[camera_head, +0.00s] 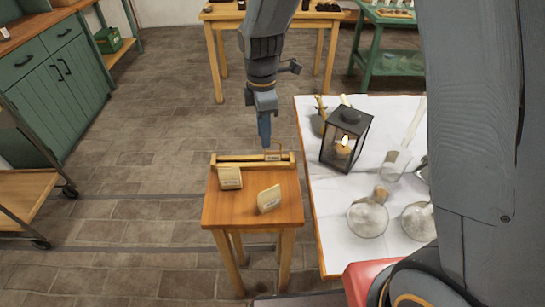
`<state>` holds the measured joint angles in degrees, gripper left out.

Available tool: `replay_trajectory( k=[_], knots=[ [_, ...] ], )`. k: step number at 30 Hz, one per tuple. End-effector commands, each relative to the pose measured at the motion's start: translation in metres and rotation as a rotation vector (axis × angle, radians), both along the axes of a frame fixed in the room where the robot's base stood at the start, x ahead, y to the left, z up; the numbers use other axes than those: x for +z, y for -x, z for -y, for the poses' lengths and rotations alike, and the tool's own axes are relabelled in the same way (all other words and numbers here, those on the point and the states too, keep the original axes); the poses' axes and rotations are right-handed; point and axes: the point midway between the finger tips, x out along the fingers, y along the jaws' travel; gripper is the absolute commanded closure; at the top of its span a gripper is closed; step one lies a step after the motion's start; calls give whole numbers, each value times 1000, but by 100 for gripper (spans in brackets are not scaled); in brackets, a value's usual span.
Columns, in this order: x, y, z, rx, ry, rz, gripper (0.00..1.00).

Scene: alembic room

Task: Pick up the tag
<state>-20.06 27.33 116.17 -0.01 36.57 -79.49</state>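A small wooden stool (247,213) stands in the middle of the floor. A pale tag-like piece (273,157) with dark marks shows at the right part of a low wooden rack (238,162) along the stool's back edge. Two tan packets with small labels stand on the stool, one at the left (229,178) and one tilted at the front right (268,199). Which piece is the tag is hard to tell at this size. My gripper (264,138) points down above and behind the rack, apparently clear of everything. Its fingers show as one narrow blue-grey shape, so their opening is hidden.
A table with a white cloth (320,222) stands right of the stool, holding a black lantern (346,138) with a lit candle and several glass flasks (368,217). Green cabinets (62,95) and a wheeled cart (25,195) stand left. Floor between cart and stool is clear.

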Motion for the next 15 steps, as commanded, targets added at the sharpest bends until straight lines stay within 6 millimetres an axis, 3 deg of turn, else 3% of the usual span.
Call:
replay_trajectory(
  k=[15],
  knots=[
    [-54,0,2,-4,0,-2,73]
  ],
)
